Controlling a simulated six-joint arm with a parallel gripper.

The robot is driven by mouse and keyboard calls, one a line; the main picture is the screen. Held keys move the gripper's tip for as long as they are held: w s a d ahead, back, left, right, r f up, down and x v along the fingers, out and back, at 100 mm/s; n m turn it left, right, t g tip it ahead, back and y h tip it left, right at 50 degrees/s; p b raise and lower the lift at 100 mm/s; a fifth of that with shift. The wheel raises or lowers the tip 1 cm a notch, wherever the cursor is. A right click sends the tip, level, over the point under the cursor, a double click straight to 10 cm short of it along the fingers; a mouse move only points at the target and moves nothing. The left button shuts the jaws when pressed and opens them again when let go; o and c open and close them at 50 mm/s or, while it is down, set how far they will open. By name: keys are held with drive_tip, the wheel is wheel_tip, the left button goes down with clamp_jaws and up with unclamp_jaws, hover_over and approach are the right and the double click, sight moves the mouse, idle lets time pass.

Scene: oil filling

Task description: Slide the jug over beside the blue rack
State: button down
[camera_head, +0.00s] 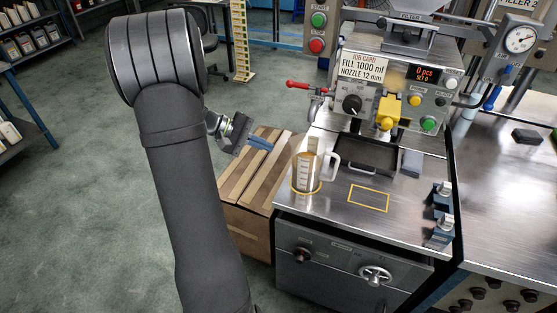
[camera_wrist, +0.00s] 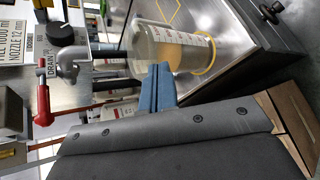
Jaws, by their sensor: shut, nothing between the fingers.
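The jug (camera_head: 305,176) is a clear measuring jug with a handle on its right side. It stands upright on the steel worktop, with a yellow ring marking around its base. In the wrist view the jug (camera_wrist: 170,48) appears just beyond my fingertips, with an amber tint inside. Dark blue holders with metal fittings, which look like the blue rack (camera_head: 439,233), are at the worktop's right edge. My gripper (camera_head: 262,142) has blue fingers, shut and empty, left of the jug and apart from it. The fingers also show in the wrist view (camera_wrist: 163,88).
A yellow rectangle (camera_head: 369,198) is marked on clear worktop between jug and rack. A dark tray (camera_head: 366,154) lies behind it, under the filling nozzle (camera_head: 388,117). A red-handled lever (camera_head: 298,85) juts out behind the jug.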

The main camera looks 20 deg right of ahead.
drive_tip(key=w+a+f+m+t+h, duration=0.1)
drive_tip(key=w+a+f+t+h, duration=0.15)
drive_tip(key=f, duration=0.35)
drive_tip(key=w+a+f+t+h, duration=0.2)
drive_tip(key=a+f+h, duration=0.1)
drive_tip(key=f+h, duration=0.15)
drive_tip(key=s+d+f, duration=0.1)
drive_tip(key=s+d, duration=0.1)
drive_tip(key=d, duration=1)
drive_tip(key=shift+f+t, duration=0.15)
drive_tip(key=shift+t, duration=0.2)
drive_tip(key=shift+s, duration=0.1)
drive_tip(key=s+d, duration=1.6)
drive_tip(key=shift+d, duration=0.15)
drive_tip(key=shift+w, duration=0.2)
